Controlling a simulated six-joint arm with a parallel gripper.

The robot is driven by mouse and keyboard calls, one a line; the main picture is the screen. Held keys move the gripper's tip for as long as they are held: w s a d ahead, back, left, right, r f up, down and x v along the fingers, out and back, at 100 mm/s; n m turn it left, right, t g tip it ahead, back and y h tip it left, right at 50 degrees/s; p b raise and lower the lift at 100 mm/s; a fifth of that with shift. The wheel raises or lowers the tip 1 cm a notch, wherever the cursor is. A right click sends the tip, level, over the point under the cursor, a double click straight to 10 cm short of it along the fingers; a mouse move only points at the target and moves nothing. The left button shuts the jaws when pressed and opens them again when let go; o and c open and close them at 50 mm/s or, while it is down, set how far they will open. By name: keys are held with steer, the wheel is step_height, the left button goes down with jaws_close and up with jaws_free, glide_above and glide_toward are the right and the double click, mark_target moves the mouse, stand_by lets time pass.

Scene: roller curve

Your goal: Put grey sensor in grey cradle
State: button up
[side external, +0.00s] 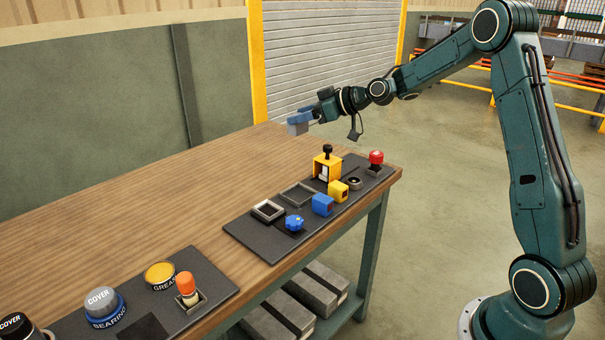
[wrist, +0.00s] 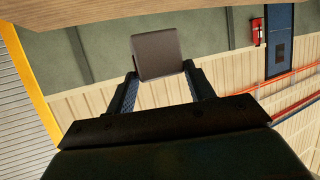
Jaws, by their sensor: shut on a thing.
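My gripper (side external: 310,121) is raised above the far end of the wooden table, shut on the grey sensor (side external: 298,128). In the wrist view the sensor (wrist: 158,54) is a plain grey block between the two fingertips. A square grey cradle (side external: 268,210) with an open top sits on the dark mat, toward its left end. A wider grey rectangular frame (side external: 298,194) lies beside it. Both look empty. The gripper is well above and behind them in the side view, apart from both.
A second mat (side external: 218,282) holds an orange-topped part (side external: 186,286). The table's middle is clear.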

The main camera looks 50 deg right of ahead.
glide_above(304, 197)
step_height(304, 197, down, 16)
steer(key=shift+a+f, duration=0.1)
stand_by(0.6)
steer(key=shift+f, duration=1.85)
steer(key=shift+f, duration=0.1)
steer(key=o, duration=1)
steer(key=v, duration=1.2)
